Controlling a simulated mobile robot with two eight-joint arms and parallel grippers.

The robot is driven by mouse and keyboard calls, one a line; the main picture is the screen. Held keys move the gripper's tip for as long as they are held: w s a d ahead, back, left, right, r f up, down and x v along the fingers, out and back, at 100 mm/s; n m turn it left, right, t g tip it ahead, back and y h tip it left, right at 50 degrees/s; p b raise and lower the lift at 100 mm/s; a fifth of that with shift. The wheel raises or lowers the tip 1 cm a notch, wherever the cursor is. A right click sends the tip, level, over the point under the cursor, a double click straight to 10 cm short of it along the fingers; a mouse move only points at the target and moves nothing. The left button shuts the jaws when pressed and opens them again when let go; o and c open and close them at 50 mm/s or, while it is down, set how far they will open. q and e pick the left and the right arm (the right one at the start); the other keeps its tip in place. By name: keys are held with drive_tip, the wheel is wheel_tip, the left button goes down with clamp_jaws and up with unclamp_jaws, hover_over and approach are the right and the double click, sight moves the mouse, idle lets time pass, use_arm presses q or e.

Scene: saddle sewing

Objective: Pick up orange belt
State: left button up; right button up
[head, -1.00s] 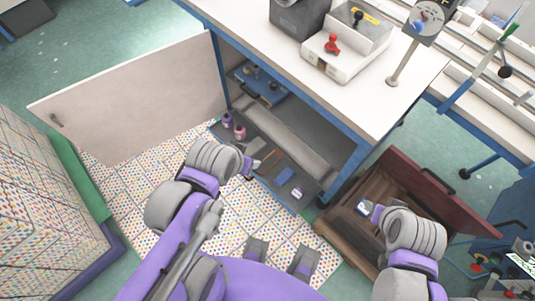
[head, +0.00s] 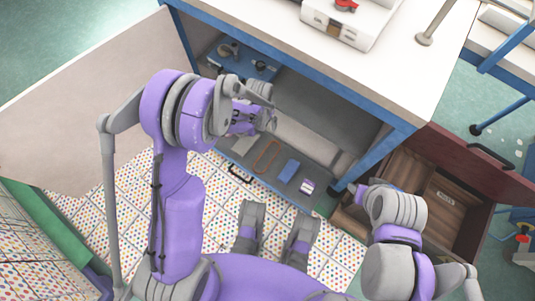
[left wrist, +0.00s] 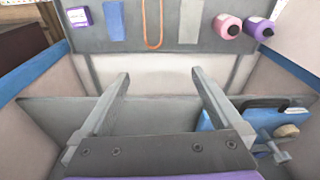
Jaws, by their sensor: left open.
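The orange belt (head: 267,157) is a thin long loop lying on the grey shelf (head: 262,181) low in the open cabinet. It also shows at the top of the left wrist view (left wrist: 145,28), between a blue strip and a grey-green strip. My left gripper (head: 270,120) reaches into the cabinet opening, near the belt but apart from it. In the left wrist view its two fingers (left wrist: 160,78) are spread with nothing between them. My right gripper (head: 345,192) is at the right, by the wooden drawer; its jaws are too small to read.
Next to the belt lie a blue strip (head: 288,170), a purple-and-white box (head: 307,186) and a grey-green strip (head: 242,146). Pink (left wrist: 228,26) and purple (left wrist: 258,27) spools stand beside them. A blue machine (left wrist: 265,118) is deeper inside. The cabinet door (head: 90,115) stands open at left.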

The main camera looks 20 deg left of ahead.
use_arm(q)
drive_tip(key=m+g+b, duration=0.1)
drive_tip(key=b, duration=0.5)
hover_over(266, 159)
drive_tip(key=f, duration=2.9)
drive_tip(key=shift+w+d+f, duration=0.1)
drive_tip(key=shift+d+f, duration=0.1)
drive_tip(key=shift+f, duration=0.15)
wheel_tip(266, 159, down, 6)
drive_tip(key=shift+a+r+b, duration=0.15)
drive_tip(key=shift+b, duration=1.05)
drive_tip(key=c, duration=1.2)
use_arm(e)
wheel_tip(266, 159, down, 10)
drive_tip(key=w, duration=0.1)
drive_tip(key=shift+w, duration=0.15)
use_arm(q)
drive_tip(key=shift+r, duration=0.1)
drive_tip(key=shift+c, duration=0.2)
